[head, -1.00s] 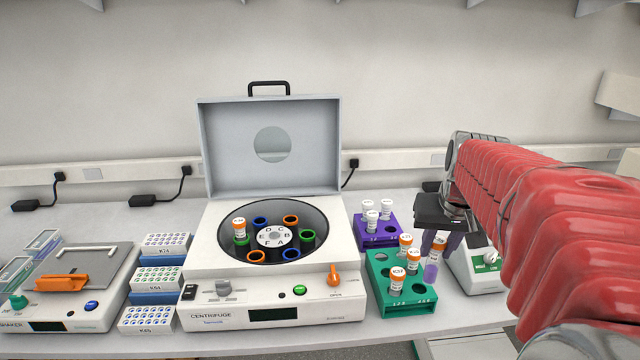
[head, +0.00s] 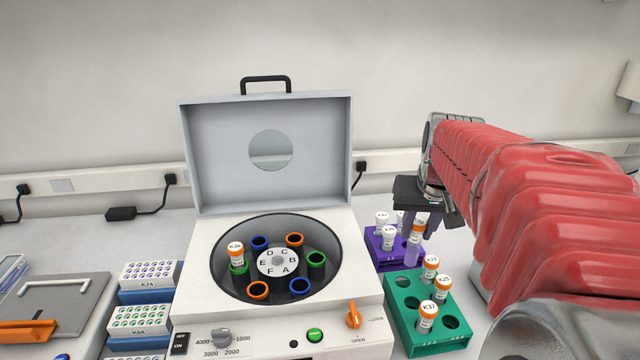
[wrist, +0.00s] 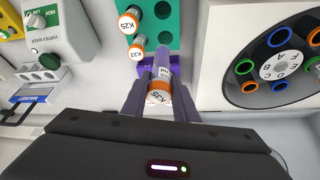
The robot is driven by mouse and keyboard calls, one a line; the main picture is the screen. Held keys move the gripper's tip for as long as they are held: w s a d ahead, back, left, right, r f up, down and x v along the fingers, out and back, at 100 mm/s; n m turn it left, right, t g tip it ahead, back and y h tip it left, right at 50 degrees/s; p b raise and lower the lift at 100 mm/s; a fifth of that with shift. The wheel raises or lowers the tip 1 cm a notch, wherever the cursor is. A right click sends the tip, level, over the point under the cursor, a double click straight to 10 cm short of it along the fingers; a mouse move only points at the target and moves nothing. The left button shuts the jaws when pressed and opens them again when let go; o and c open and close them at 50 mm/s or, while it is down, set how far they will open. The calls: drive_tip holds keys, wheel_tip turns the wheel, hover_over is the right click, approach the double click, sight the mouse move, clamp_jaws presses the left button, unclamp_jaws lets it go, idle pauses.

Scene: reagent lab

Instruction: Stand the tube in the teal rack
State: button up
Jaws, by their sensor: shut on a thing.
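My gripper (head: 420,222) is shut on an orange-capped tube (head: 412,250) with a pale lavender body. The tube hangs roughly upright, at the purple rack's right side and behind the teal rack in the head view. In the wrist view the tube (wrist: 164,72) is between the fingers (wrist: 160,98), its orange band and label towards me. The teal rack (head: 404,312) holds three orange-capped tubes, among them K25 (head: 443,288) and K37 (head: 427,315), with some holes empty. It also shows at the top of the wrist view (wrist: 166,18). Whether the held tube touches anything is unclear.
The purple rack (head: 385,262) with white-capped tubes stands just behind the teal rack. The open centrifuge (head: 190,270) is close on the left, with one orange-capped tube in its rotor. A vortex mixer (wrist: 65,30) shows in the wrist view.

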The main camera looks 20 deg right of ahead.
sight(407, 263)
drive_tip(key=shift+w, duration=0.65)
drive_tip(key=shift+d, duration=0.1)
drive_tip(key=shift+f, duration=0.15)
drive_tip(key=shift+s+f, duration=0.1)
drive_tip(key=shift+f, duration=2.8)
drive_tip(key=shift+f, duration=0.75)
drive_tip(key=shift+f, duration=0.35)
drive_tip(key=shift+f, duration=0.95)
drive_tip(key=shift+f, duration=0.35)
